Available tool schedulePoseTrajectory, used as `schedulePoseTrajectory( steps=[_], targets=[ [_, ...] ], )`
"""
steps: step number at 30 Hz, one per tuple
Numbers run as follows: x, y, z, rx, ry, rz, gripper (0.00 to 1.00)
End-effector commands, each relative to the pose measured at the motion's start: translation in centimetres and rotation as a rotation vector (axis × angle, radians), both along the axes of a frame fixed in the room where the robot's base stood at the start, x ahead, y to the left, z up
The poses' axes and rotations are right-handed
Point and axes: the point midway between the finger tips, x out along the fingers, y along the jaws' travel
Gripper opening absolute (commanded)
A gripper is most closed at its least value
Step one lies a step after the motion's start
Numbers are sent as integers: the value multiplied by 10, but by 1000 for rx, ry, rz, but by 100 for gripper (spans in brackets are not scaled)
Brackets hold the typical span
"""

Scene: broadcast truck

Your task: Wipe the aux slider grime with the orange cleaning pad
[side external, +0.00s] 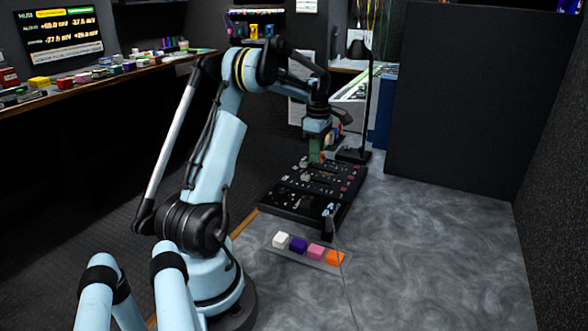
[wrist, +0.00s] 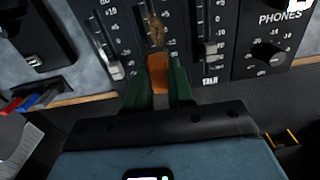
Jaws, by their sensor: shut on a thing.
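My gripper (wrist: 158,84) has green fingers and is shut on an orange pad (wrist: 158,70), which points up the picture in the wrist view. A brown grime smear (wrist: 156,30) lies along a slider track just beyond the pad's tip. A small gap seems to show between them, but I cannot tell the pad's height above the panel. In the side view, my gripper (side external: 316,156) is over the far part of the dark control panel (side external: 290,205). The held pad is hard to make out there. The slider's name label is not readable.
A tray (side external: 274,252) in front of the panel holds a white, a purple, a pink and an orange block (side external: 336,257). Slider knobs (wrist: 116,70) (wrist: 211,50) stand on both sides, with a PHONES knob (wrist: 270,53) at right. A thin black stand (side external: 366,110) rises behind the panel.

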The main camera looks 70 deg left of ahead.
Motion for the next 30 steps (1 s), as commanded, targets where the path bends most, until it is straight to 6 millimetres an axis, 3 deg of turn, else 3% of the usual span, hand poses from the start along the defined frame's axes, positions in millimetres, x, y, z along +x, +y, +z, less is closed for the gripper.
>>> schedulePoseTrajectory(
  steps=[9,11,30],
  targets=[
    [0,0,-37,0,0,0,0],
    [5,-5,-29,0,0,-3,0],
    [46,-46,-34,-1,-1,-2,0]
  ],
)
